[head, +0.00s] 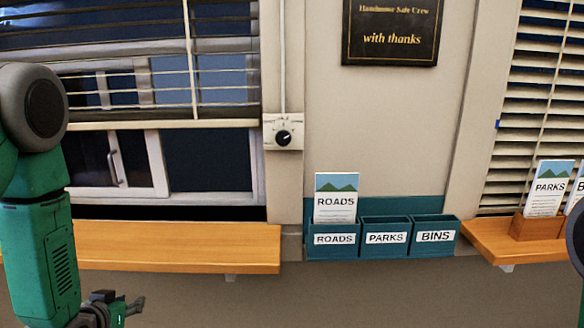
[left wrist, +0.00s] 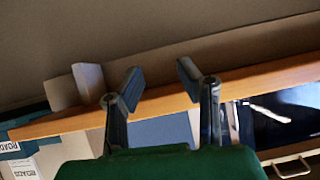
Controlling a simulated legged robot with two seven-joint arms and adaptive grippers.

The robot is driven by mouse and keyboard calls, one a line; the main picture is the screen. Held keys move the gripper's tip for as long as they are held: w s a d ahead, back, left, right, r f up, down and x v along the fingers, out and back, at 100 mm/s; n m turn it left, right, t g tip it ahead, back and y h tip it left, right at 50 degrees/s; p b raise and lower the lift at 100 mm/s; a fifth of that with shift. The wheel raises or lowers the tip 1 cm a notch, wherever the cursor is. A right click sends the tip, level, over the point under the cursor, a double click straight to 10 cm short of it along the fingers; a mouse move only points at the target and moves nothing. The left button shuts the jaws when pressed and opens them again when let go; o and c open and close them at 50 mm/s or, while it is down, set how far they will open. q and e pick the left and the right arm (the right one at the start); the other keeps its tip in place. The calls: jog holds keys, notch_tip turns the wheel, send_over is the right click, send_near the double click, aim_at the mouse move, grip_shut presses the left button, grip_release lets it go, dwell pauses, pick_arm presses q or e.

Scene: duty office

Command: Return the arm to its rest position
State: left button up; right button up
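My left arm (head: 42,225), green with a dark grey joint, comes in at the left of the head view and hangs down in front of the left window sill. My left gripper (head: 122,305) is low at the bottom left, below the sill. In the left wrist view the left gripper's two fingers (left wrist: 158,80) stand apart with nothing between them. A small part of my right arm (head: 577,235) shows at the right edge of the head view. My right gripper is out of view.
A wooden sill (head: 180,245) runs under the left window. A teal wall rack (head: 430,205) has ROADS, PARKS and BINS pockets; a ROADS leaflet (head: 335,198) stands in its ROADS pocket. A wooden holder (head: 536,229) with leaflets stands on the right sill (head: 490,240).

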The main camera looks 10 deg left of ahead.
pick_arm(q)
jog(key=s+d+f+m+g+h+b, duration=0.1)
jog(key=s+d+f+g+b, duration=0.15)
jog(key=s+d+f, duration=0.4)
jog(key=s+d+f+m+g+h+b, duration=0.1)
jog(key=s+d+f+g, duration=0.25)
jog(key=f, duration=0.55)
jog(key=s+d+f+g+b, duration=0.1)
jog(key=s+d+f+g, duration=0.1)
jog(key=s+d+f, duration=0.2)
jog(key=s+d+f+m+g+h+b, duration=0.1)
jog(key=s+d+f, duration=0.3)
jog(key=s, duration=0.7)
jog(key=shift+d+g+b, duration=0.15)
jog(key=shift+g+b, duration=0.4)
jog(key=shift+g, duration=0.25)
pick_arm(e)
notch_tip(320, 180, down, 8)
jog(key=shift+r, duration=0.25)
pick_arm(q)
jog(key=shift+a+f, duration=0.1)
jog(key=shift+a, duration=0.1)
pick_arm(e)
jog(key=shift+w+a, duration=0.1)
jog(key=shift+a, duration=0.15)
jog(key=shift+c, duration=0.7)
